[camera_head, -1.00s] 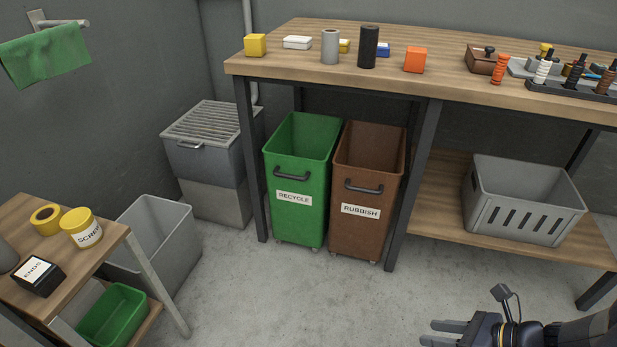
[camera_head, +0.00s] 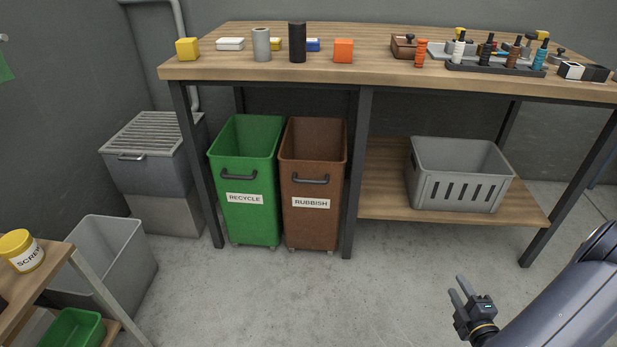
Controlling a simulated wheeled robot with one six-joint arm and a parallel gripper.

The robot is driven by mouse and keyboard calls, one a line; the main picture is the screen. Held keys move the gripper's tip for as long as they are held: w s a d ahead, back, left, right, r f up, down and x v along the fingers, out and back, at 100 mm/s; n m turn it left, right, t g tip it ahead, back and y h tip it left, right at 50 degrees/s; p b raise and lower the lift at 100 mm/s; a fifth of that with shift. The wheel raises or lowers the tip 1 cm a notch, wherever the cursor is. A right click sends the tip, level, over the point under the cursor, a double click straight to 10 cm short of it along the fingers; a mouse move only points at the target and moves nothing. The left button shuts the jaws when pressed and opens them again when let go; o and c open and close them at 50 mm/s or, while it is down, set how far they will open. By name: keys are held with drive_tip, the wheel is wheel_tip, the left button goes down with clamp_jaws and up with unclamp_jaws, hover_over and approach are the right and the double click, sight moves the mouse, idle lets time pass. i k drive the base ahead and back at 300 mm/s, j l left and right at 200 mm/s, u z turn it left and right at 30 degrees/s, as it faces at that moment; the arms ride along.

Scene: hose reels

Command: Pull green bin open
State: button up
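The green bin (camera_head: 246,200) stands under the workbench at the left of the view, labelled RECYCLE, with a dark handle (camera_head: 239,172) on its front. It is upright on small casters, open at the top, and sits beside the brown RUBBISH bin (camera_head: 311,222). My gripper (camera_head: 459,290) is at the lower right, above the floor, well away from the green bin. Its two fingers are parted with nothing between them.
The workbench (camera_head: 400,78) has a leg on each side of the bins and loose blocks on top. A grey crate (camera_head: 460,190) sits on the lower shelf at right. A grey tub (camera_head: 115,270) and small wooden table (camera_head: 40,285) stand at left. The floor before the bins is clear.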

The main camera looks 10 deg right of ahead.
sight(244, 163)
drive_tip(key=i+j+u, duration=0.2)
drive_tip(key=u, duration=0.2)
drive_tip(key=i+j+u, duration=0.1)
drive_tip(key=i+u, duration=0.45)
drive_tip(key=u, duration=0.25)
drive_tip(key=i, duration=0.65)
